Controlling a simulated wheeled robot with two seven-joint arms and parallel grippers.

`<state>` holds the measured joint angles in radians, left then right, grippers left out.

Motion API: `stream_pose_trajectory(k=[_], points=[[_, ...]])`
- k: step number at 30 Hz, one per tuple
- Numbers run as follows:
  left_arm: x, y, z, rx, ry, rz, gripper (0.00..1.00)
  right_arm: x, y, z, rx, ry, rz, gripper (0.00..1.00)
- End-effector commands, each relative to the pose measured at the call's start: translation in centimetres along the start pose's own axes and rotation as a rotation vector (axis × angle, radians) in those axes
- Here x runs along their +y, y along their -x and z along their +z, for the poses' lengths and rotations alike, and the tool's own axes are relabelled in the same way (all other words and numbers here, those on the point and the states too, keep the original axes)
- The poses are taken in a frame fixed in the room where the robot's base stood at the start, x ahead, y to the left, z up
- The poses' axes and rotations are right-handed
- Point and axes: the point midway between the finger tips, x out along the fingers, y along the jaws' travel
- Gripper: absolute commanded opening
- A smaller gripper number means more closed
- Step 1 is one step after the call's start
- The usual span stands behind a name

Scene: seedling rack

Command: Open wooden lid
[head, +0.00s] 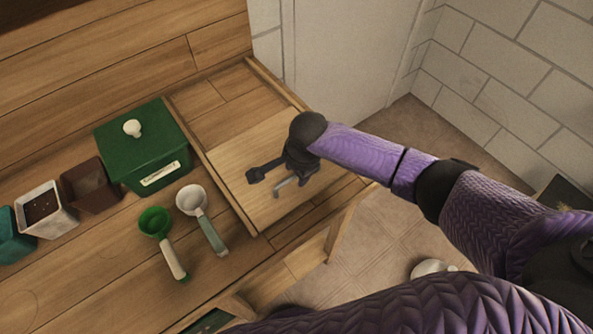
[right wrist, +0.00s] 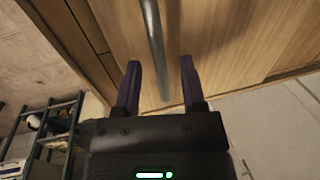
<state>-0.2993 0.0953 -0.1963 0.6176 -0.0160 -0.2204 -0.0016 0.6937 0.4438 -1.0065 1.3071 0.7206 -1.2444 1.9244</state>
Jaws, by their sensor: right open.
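The wooden lid (head: 232,160) is a flat pale panel lying shut between raised strips at the right end of the bench. It also fills much of the right wrist view (right wrist: 225,40). A grey metal bar handle (head: 284,186) is on it; in the right wrist view the bar (right wrist: 155,45) runs between my fingers. My right gripper (head: 278,173) is over the lid at the handle. Its two fingers (right wrist: 160,75) are apart, one on each side of the bar, with gaps visible. Whether it touches the lid is unclear. My left gripper is out of view.
Left of the lid stand a green box (head: 140,150) with a white knob, a green scoop (head: 160,235) and a white scoop (head: 200,210). Several small pots, including a white one with soil (head: 45,212), stand farther left. A dark shelf frame (right wrist: 50,130) shows in the wrist view.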

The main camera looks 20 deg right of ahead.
Motion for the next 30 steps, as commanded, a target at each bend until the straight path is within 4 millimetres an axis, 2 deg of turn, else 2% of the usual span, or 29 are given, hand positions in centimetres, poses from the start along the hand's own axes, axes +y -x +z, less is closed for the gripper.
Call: stream_pose_trajectory(k=[2,9,30], points=[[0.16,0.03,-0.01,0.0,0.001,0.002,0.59,0.0,0.04,0.01,0.0,0.0,0.0,0.5],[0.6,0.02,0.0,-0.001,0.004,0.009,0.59,0.02,0.04,0.02,0.0,0.001,0.001,0.0],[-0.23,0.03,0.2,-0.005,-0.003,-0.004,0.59,0.04,0.04,0.03,-0.001,0.001,0.001,0.0]])
